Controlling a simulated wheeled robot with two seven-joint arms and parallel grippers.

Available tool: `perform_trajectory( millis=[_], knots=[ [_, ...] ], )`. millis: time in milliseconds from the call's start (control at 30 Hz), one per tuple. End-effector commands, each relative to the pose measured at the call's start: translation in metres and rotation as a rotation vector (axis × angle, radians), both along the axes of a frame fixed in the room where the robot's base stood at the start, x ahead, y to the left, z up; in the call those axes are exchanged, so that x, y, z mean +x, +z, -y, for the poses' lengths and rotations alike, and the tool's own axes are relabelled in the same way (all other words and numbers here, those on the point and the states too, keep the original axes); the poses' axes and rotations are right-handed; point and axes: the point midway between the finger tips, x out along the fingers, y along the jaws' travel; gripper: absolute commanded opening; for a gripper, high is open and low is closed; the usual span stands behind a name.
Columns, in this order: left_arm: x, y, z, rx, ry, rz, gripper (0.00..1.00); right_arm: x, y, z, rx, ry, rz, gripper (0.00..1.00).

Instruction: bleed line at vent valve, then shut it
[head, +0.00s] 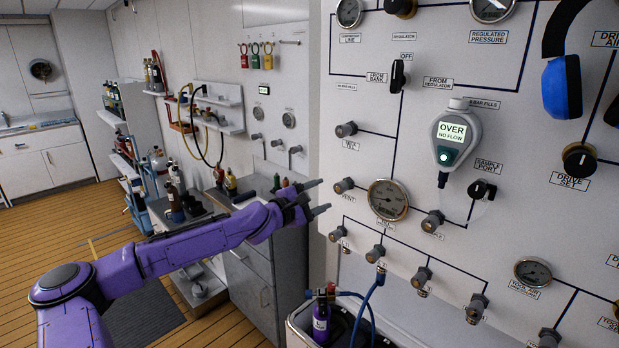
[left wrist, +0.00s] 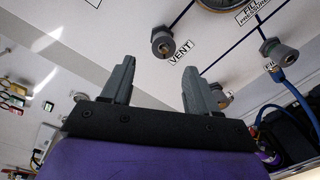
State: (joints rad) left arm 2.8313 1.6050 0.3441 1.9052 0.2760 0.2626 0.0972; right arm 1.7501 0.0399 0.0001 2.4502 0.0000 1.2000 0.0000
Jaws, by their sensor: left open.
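The vent valve (head: 343,186) is a small grey knob with a brassy centre on the white panel, labelled VENT. In the left wrist view the vent valve (left wrist: 163,43) is beyond the fingers, above the gap between them. My left gripper (head: 322,196) is open and empty, just left of the vent valve in the head view. Both fingers (left wrist: 158,90) look apart from the knob. The fill pressure gauge (head: 388,199) is right of the vent valve; its reading is too small to tell. I cannot tell whether the valve is open or shut. My right gripper is not in view.
Several fill valves (head: 376,253) line the panel below. A blue hose (head: 364,306) runs from one to a purple cylinder (head: 320,322) in a tub (head: 298,336). A analyser (head: 457,142) reads OVER, NO FLOW. A grey cabinet (head: 250,285) stands behind my left arm.

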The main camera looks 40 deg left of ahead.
Motion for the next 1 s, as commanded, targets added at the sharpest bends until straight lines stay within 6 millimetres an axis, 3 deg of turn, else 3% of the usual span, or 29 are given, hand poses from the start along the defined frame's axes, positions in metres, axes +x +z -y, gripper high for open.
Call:
perform_trajectory(
  millis=[33,100,200,500,1000],
  knots=[
    [-0.004,0.014,0.001,-0.009,-0.001,0.001,0.6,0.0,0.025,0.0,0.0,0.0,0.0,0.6],
    [-0.01,0.015,0.003,-0.011,-0.003,0.003,0.6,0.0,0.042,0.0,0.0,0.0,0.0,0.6],
    [-0.017,-0.004,0.003,-0.008,-0.005,-0.001,0.6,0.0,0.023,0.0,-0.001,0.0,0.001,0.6],
    [-0.033,0.0,0.0,-0.002,-0.003,0.001,0.6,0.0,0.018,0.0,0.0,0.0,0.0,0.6],
    [-0.035,0.002,-0.001,0.0,-0.002,0.003,0.6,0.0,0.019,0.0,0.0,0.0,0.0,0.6]
  ],
)
